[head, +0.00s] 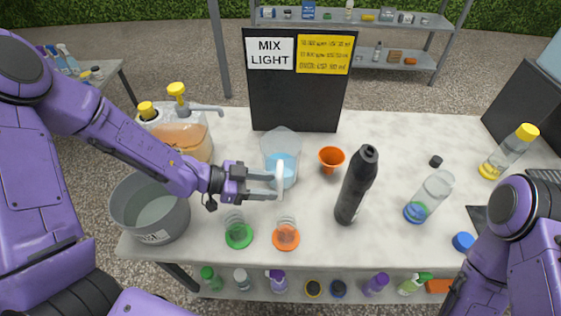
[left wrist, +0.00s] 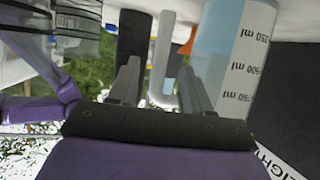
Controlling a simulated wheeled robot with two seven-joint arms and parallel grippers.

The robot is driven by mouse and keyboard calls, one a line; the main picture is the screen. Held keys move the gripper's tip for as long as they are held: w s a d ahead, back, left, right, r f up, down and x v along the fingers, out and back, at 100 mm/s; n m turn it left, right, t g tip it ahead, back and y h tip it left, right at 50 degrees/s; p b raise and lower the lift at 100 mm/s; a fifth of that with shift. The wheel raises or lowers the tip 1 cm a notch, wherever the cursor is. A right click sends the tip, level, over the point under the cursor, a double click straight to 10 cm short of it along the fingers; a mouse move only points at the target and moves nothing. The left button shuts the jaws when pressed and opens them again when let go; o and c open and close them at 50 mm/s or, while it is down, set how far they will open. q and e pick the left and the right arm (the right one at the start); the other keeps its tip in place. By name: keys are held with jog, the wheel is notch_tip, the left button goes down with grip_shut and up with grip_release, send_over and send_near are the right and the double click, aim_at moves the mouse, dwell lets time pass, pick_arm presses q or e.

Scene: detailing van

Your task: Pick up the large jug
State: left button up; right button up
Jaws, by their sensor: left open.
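The large jug (head: 281,152) is a clear measuring jug with pale blue liquid, standing upright mid-table in front of the black sign. Its pale handle (head: 280,181) faces me. The jug's graduated wall also shows in the left wrist view (left wrist: 232,65), with the handle (left wrist: 162,55) between and beyond the fingers. My left gripper (head: 264,185) is open at the handle, its fingers to either side; contact cannot be told. The left wrist view shows the same gripper (left wrist: 158,88) open. My right arm is at the right edge, its gripper out of view.
A grey bucket (head: 150,212) and amber container (head: 185,138) stand left. Green (head: 238,236) and orange (head: 286,238) ringed items sit in front. An orange funnel (head: 331,158) and black bottle (head: 356,187) stand right of the jug. The black sign (head: 296,92) stands behind.

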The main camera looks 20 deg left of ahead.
aim_at(280, 185)
pick_arm(q)
jog(key=x, duration=0.4)
jog(key=shift+w, duration=0.1)
grip_shut()
jog(key=shift+r, duration=0.15)
